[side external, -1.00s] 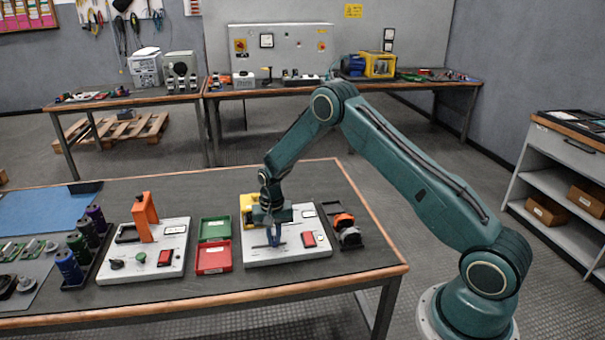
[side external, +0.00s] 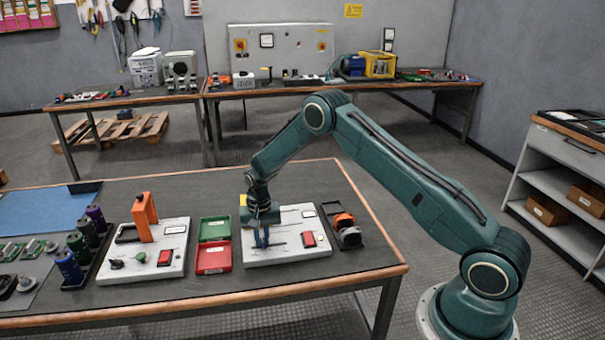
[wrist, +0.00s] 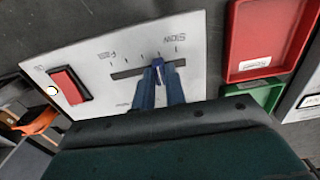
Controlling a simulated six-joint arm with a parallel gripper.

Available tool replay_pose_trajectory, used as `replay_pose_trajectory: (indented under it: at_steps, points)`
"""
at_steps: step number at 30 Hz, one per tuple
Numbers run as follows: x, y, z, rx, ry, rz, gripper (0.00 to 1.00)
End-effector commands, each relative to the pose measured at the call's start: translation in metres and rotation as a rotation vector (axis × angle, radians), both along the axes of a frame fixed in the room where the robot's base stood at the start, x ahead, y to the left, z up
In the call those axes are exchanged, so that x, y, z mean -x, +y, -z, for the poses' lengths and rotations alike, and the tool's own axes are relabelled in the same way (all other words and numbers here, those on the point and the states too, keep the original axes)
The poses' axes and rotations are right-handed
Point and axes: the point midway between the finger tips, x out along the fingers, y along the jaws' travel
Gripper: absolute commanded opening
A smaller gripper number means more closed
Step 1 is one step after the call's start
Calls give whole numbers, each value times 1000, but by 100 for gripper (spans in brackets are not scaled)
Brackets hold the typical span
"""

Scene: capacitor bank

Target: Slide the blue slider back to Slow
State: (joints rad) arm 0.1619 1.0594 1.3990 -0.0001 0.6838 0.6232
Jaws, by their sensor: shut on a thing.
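The white panel (side external: 290,250) lies on the near bench. In the wrist view its dark slot runs from the "Fast" label on the left to the "Slow" label (wrist: 176,40) on the right. The blue slider (wrist: 158,71) stands in the slot, nearer the Slow end, with a little slot showing to its right. My gripper (wrist: 160,80) is shut on it, with a blue finger on each side. In the side view my gripper (side external: 262,241) is low over the left part of the panel, and I cannot tell the slider from the fingers there.
A red rocker switch (wrist: 67,86) sits on the same panel. A red tray (side external: 213,260) and green tray (side external: 214,229) stand close left of the panel. Another panel (side external: 120,268) with an orange handle (side external: 145,218) is farther left.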

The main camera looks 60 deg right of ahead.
Motion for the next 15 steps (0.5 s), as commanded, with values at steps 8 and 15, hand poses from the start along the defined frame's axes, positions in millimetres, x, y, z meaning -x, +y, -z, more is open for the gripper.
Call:
replay_pose_trajectory:
  at_steps: [8, 15]
  points:
    - [-8, 7, 0, 1, -4, 0, 0]
    - [-14, 13, -1, 1, -5, -1, 0]
